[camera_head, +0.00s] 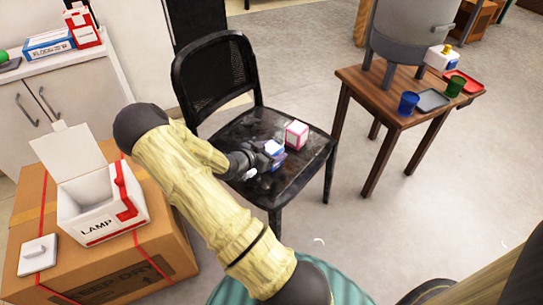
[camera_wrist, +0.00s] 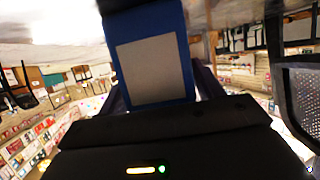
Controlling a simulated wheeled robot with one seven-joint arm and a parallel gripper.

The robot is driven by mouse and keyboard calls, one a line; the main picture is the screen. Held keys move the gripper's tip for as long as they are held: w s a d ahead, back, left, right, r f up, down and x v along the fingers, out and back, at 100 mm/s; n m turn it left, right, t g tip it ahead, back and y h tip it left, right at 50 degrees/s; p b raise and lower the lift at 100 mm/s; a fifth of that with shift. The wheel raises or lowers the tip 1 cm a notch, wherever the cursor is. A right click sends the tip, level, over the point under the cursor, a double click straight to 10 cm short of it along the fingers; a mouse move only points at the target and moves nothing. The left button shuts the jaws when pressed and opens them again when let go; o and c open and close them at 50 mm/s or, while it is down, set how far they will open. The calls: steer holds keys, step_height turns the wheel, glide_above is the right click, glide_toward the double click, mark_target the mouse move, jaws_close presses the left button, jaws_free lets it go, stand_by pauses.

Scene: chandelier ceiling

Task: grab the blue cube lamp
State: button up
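The blue cube lamp (camera_head: 274,150), blue with pale faces, is at the tip of my gripper (camera_head: 262,157) over the black chair's seat. In the wrist view the blue cube lamp (camera_wrist: 152,60) fills the space between the dark fingers of my gripper (camera_wrist: 160,88), which appear closed against its sides. I cannot tell whether its underside touches the seat. A pink and white cube (camera_head: 296,134) stands on the seat just right of it.
The black chair (camera_head: 225,65) has a high mesh back behind my gripper. A cardboard box (camera_head: 145,255) with an open white lamp box (camera_head: 95,205) stands at left. A wooden side table (camera_head: 375,92) holds a grey pot and cups (camera_head: 408,103) at right.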

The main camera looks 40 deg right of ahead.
steer(key=c, duration=0.7)
step_height(320, 180, up, 10)
steer(key=p, duration=0.4)
steer(key=shift+p, duration=0.3)
